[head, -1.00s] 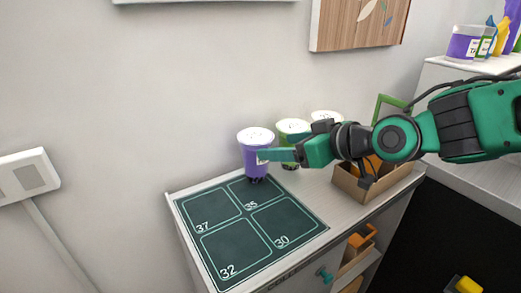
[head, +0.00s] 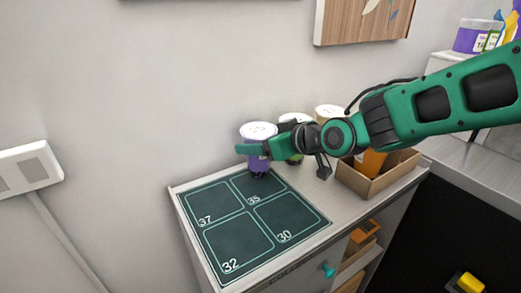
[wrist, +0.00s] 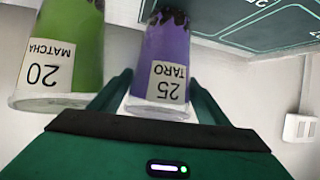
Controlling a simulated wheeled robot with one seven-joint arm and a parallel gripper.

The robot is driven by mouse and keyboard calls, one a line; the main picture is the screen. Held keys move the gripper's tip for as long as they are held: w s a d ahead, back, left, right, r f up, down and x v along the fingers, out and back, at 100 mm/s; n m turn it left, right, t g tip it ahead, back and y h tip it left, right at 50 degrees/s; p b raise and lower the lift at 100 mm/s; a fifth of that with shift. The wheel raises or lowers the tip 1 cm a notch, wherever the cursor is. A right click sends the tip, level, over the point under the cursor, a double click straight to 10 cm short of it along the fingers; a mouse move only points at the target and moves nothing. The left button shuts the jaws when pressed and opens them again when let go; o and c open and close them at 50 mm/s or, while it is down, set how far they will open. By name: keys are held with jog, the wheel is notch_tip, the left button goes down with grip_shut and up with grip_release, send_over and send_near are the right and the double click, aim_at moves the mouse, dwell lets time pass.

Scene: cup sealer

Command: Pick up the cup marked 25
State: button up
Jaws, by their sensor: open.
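The cup marked 25 is purple with a white lid and a "TARO" label; it stands at the back of the counter beside the mat in the head view (head: 258,132). In the wrist view the purple cup (wrist: 168,55) appears upside down, with its lid end between the two fingers of my gripper (wrist: 155,95). My gripper is open around the cup, with a finger on each side; I cannot tell whether either touches it. In the head view my gripper (head: 262,150) partly covers the cup's front and label.
A green cup marked 20 (wrist: 62,50) stands close beside the purple one. Another white-lidded cup (head: 328,112) is behind my arm. A dark mat (head: 238,255) with numbered squares lies in front. A cardboard box (head: 372,187) with an orange item stands right. The wall is close behind.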

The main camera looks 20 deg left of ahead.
jog(key=c, duration=1.1)
jog(key=shift+r, duration=0.15)
